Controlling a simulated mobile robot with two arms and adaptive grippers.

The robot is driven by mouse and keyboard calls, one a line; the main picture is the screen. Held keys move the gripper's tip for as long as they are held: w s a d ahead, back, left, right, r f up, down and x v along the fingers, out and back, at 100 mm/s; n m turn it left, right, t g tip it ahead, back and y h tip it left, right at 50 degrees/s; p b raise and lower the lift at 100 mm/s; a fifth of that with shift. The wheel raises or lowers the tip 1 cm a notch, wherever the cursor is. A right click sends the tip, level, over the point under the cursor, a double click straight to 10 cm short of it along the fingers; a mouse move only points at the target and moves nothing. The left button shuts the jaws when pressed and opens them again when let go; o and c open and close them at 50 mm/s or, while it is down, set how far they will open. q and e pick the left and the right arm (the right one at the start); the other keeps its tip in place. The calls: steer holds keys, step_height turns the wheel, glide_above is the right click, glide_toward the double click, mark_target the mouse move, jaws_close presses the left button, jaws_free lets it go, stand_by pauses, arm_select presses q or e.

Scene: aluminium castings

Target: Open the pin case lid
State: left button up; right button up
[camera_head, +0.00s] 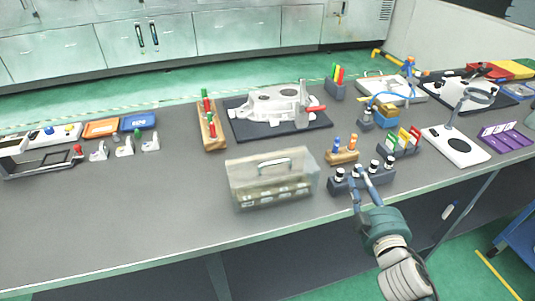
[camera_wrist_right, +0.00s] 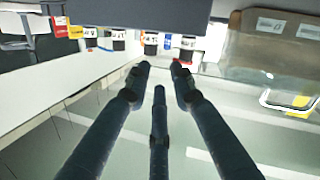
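The pin case (camera_head: 270,194) is a clear box with rows of labelled contents, standing near the front edge of the table. Its clear lid (camera_head: 250,168) is down over it, with a pale handle (camera_head: 274,162) on top. The case also shows at the right of the right wrist view (camera_wrist_right: 262,48), with its handle (camera_wrist_right: 290,100). My right gripper (camera_head: 362,180) is to the right of the case, at the front of a dark block with white-topped pieces. Its fingers (camera_wrist_right: 160,66) are apart with nothing between them. My left gripper is not in view.
The dark block (camera_head: 350,187) and a wooden stand with blue and orange pieces (camera_head: 343,156) stand right of the case. A white casting (camera_head: 272,105) lies on a dark mat behind it. A wooden rack (camera_head: 213,135) is behind left.

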steer(key=w+a+r+n+y, duration=0.2)
steer(key=a+r+n+y, duration=0.7)
steer(key=r+n+y, duration=0.3)
steer(key=n+g+y, duration=0.2)
steer(key=n+g, duration=0.8)
glide_toward(283, 160)
steer(key=p+x, duration=0.2)
steer(key=x, duration=0.7)
steer(key=shift+w+a, duration=0.1)
steer(key=shift+a, duration=0.1)
steer(key=shift+w+a+f, duration=0.15)
steer(key=shift+w+a, duration=0.1)
steer(key=shift+a, duration=0.2)
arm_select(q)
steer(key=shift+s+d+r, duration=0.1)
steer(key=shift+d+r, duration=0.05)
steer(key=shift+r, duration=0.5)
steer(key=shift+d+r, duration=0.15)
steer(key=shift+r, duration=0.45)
arm_select(e)
jaws_close()
